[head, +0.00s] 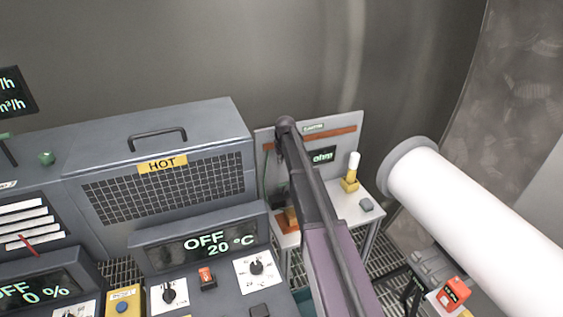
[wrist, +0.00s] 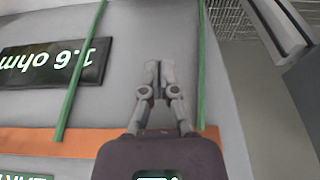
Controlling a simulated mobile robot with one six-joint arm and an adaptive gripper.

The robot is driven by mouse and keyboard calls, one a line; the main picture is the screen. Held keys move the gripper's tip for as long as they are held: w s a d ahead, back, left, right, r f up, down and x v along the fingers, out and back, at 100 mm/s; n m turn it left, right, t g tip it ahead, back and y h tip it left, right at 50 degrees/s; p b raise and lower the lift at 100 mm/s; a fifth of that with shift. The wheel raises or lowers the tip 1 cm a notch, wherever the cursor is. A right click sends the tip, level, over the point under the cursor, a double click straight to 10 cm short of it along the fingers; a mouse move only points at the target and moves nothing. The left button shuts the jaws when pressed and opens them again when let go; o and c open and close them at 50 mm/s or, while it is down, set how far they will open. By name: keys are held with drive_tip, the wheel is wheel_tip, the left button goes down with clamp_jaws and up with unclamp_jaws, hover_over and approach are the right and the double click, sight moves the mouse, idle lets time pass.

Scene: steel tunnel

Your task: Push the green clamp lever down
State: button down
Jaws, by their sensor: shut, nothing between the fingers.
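I cannot make out a green clamp lever for certain. In the head view my arm hides the gripper and the middle of the panel (head: 357,131); one green strip (head: 263,175) shows left of the arm.
The panel's display (wrist: 55,62) reads 1.6 ohm, upside down. A small bench (head: 345,207) carries a yellow-based white-topped piece (head: 351,172). The grey "HOT" cabinet (head: 215,122) stands left of my arm. A large white cylinder (head: 470,205) lies to the right.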

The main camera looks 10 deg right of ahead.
sight(284, 189)
drive_tip(key=shift+b+x, duration=2.55)
drive_tip(key=shift+x, duration=0.4)
drive_tip(key=shift+s+d+f+b, duration=0.1)
drive_tip(key=shift+s+f+b, duration=0.15)
drive_tip(key=shift+s, duration=0.35)
drive_tip(key=shift+s+f+b, duration=0.25)
drive_tip(key=shift+s+f, duration=0.05)
drive_tip(key=shift+s, duration=0.3)
drive_tip(key=shift+s+d+f+b, duration=0.1)
drive_tip(key=shift+s+f+b, duration=0.15)
drive_tip(key=shift+s, duration=0.3)
drive_tip(key=shift+s+d, duration=0.1)
